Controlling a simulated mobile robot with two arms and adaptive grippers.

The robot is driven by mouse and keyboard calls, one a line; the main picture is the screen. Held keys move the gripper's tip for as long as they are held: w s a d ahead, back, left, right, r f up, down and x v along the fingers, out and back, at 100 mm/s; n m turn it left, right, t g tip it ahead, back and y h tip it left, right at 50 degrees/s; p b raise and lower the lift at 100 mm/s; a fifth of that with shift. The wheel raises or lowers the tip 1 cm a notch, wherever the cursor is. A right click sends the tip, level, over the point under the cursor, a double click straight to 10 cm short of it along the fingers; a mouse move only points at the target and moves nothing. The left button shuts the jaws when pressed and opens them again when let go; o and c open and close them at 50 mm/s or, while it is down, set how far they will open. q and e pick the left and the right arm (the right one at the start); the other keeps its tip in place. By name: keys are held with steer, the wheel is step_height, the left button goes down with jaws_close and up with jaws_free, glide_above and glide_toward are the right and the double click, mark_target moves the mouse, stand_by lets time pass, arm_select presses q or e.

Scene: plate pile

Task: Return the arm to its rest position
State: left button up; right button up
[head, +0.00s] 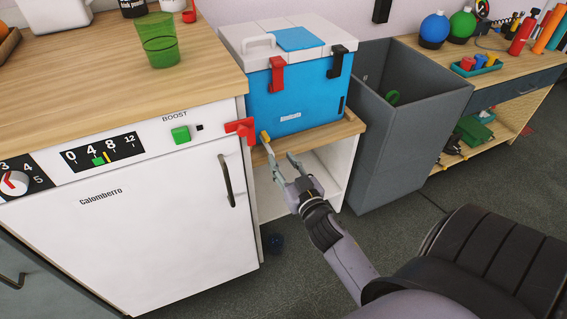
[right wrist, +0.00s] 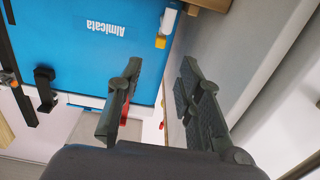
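My right arm (head: 345,255) reaches up from the bottom right of the head view. Its gripper (head: 279,151) is in front of the blue cooler box (head: 300,98), near the box's lower edge. In the right wrist view the two dark fingers (right wrist: 160,68) stand apart with nothing between them. The cooler's blue side (right wrist: 90,40) lies beyond them. A small yellow-tipped part (head: 265,136) is close to the fingertips in the head view; whether they touch it I cannot tell. My left gripper is not in view.
A white appliance (head: 150,215) with a wooden top and dark handle stands left of my gripper. A red part (head: 241,129) juts out near its corner. The cooler rests on a low wooden shelf (head: 335,134). A grey bin (head: 415,130) stands right. Floor between bin and arm is open.

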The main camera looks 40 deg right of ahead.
stand_by(0.4)
